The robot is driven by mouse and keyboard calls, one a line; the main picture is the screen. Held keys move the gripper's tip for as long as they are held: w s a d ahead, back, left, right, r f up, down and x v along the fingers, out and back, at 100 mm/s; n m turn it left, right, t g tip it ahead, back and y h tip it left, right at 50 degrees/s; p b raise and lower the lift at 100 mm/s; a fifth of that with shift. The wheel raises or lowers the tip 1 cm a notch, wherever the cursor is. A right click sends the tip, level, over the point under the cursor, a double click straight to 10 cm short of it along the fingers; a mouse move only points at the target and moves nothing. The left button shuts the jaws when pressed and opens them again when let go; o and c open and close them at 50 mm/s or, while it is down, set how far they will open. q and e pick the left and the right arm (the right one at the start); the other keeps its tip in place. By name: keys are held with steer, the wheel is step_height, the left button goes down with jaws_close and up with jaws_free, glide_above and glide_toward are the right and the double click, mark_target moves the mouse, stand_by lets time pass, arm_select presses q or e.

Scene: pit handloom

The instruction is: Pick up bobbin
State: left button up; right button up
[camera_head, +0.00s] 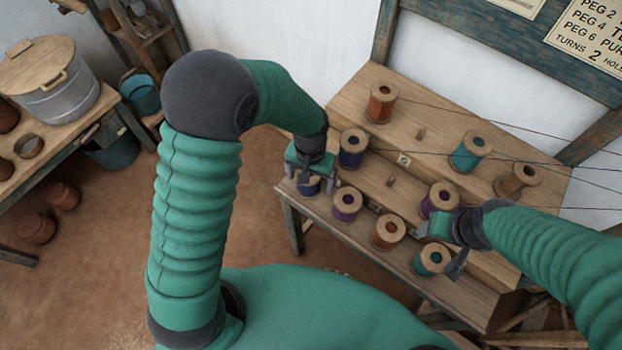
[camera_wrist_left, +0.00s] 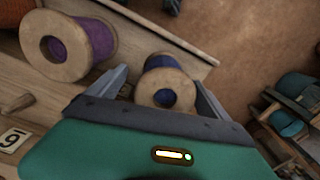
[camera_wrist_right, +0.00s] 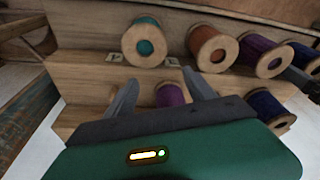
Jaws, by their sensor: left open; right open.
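A blue bobbin (camera_head: 309,186) stands at the left end of the rack's front row. My left gripper (camera_head: 304,172) is above it, pointing down, with its jaws open. In the left wrist view the blue bobbin (camera_wrist_left: 165,84) shows between the open fingers (camera_wrist_left: 160,90), its wooden end facing the camera. A gap shows between the bobbin and each finger. My right gripper (camera_head: 444,246) is open near a purple bobbin (camera_head: 440,198) on the step behind. In the right wrist view that purple bobbin (camera_wrist_right: 170,95) appears between the fingers, partly hidden by the gripper body.
The front row also holds purple (camera_head: 346,204), orange (camera_head: 388,232) and teal (camera_head: 432,260) bobbins. Orange (camera_head: 381,103), blue (camera_head: 352,148), teal (camera_head: 470,152) and tan (camera_head: 518,180) bobbins stand behind, with threads running right. A side table (camera_head: 60,135) with a pot is at left.

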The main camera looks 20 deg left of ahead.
arm_select(q)
steer(key=shift+s+a+f, duration=0.1)
steer(key=shift+s+f, duration=0.15)
steer(key=shift+f, duration=0.5)
steer(key=shift+a+f, duration=0.15)
steer(key=shift+f, duration=0.2)
steer(key=shift+w+a+f, duration=0.2)
steer(key=shift+w+f, duration=0.1)
steer(key=shift+w, duration=0.05)
steer(key=shift+s+d+r, duration=0.15)
steer(key=shift+d+r, duration=0.05)
steer(key=c, duration=1.4)
steer(key=shift+c, duration=0.7)
